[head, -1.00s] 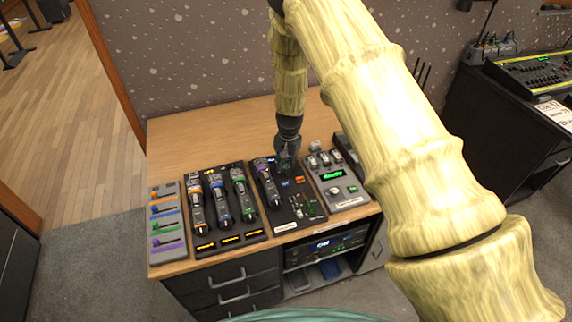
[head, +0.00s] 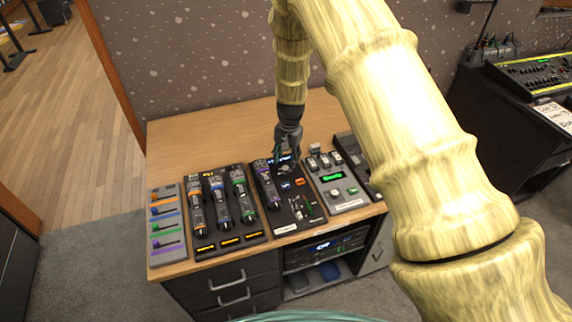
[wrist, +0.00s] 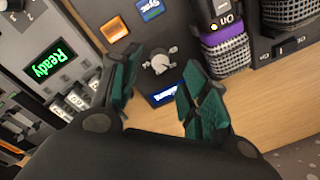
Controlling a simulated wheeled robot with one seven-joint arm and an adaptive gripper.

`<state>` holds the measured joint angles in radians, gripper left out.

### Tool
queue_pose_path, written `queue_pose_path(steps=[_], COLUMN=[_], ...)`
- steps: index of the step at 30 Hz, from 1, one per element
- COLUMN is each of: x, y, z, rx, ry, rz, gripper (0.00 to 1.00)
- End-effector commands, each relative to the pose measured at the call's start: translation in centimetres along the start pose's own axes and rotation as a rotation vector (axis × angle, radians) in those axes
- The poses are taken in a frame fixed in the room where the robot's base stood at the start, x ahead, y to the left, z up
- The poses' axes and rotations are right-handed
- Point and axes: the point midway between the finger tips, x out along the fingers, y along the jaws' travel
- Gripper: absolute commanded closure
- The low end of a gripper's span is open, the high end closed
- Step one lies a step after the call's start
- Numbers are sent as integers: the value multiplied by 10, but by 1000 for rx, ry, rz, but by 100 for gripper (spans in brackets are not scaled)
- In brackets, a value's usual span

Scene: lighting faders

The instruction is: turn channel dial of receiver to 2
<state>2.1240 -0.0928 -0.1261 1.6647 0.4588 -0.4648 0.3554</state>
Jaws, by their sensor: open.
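The receiver (head: 291,197) is a dark panel on the wooden desk, with a purple-banded microphone on its left side. Its channel dial (wrist: 158,62) is a small grey knob with light marks around it; the marks are too small to read. The dial also shows in the head view (head: 286,170), just below my gripper (head: 288,158). In the wrist view my gripper (wrist: 160,75) is open and empty. Its two green-padded fingers lie on either side of the dial in the picture, apart from it. A blue lit display (wrist: 163,95) shows partly between them.
An orange button (wrist: 116,29) and a blue Sync button (wrist: 150,9) sit near the dial. A unit with a green "Ready" screen (head: 333,176) stands to the right. More microphones (head: 220,200) and a fader panel (head: 167,222) stand to the left. The desk's back (head: 215,130) is clear.

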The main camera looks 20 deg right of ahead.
Motion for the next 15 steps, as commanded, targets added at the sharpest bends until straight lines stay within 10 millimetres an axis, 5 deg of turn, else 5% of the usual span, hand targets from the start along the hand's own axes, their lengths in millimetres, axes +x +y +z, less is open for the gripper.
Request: queue_pose_path(steps=[9,15], x=[-52,-68], y=[0,0], z=[0,0], rx=[-1,0], ry=[0,-1], rz=[0,1], gripper=[55,55])
